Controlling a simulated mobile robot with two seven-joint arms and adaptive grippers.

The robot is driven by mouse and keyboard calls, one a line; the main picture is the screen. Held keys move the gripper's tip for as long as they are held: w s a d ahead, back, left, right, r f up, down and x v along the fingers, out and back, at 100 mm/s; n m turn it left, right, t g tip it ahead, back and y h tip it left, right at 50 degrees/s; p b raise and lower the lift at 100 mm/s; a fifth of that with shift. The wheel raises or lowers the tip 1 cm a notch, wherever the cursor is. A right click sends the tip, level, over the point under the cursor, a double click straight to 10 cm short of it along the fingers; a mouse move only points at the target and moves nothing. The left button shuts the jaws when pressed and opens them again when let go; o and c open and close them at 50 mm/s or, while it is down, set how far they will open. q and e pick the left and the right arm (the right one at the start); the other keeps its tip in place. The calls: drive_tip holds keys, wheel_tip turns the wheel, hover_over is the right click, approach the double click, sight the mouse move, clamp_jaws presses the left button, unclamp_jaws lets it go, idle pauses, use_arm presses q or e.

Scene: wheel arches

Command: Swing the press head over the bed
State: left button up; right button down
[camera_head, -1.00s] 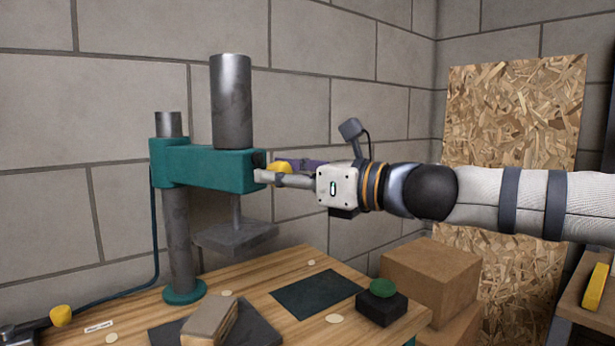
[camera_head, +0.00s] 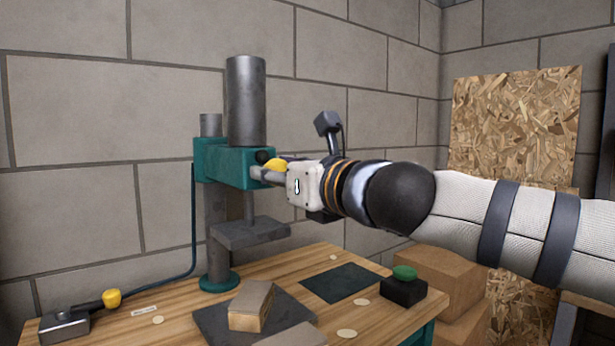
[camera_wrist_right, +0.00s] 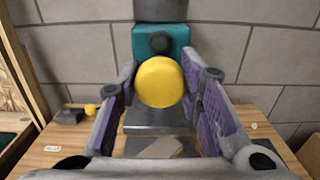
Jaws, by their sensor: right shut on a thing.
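The press head is a teal swing arm (camera_head: 228,167) on a grey column (camera_head: 216,235), with a grey cylinder (camera_head: 246,100) and a grey pressing plate (camera_head: 250,233) hanging below. A yellow knob (camera_head: 274,165) is at the arm's free end, also seen in the right wrist view (camera_wrist_right: 160,82). My right gripper (camera_head: 268,173) is shut on the knob, its purple-padded fingers on either side. The dark flat plate that looks like the bed (camera_head: 212,318) lies on the table with a tan block (camera_head: 250,306) on it; the pressing plate hangs above and behind it. My left gripper is not in view.
The wooden table (camera_head: 165,300) also carries a dark green mat (camera_head: 341,283), a black box with a green button (camera_head: 404,287) and a grey device with a yellow-tipped lever (camera_head: 66,326). Cardboard boxes (camera_head: 440,272) stand at right. A block wall is close behind the press.

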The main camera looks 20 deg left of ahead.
drive_tip(key=shift+s+a, duration=0.2)
idle(0.3)
drive_tip(key=c, duration=1.1)
unclamp_jaws()
drive_tip(key=shift+s, duration=0.1)
drive_tip(key=shift+d, duration=0.2)
drive_tip(key=v, duration=1.1)
drive_tip(key=shift+s+d, duration=0.2)
drive_tip(key=shift+s, duration=0.05)
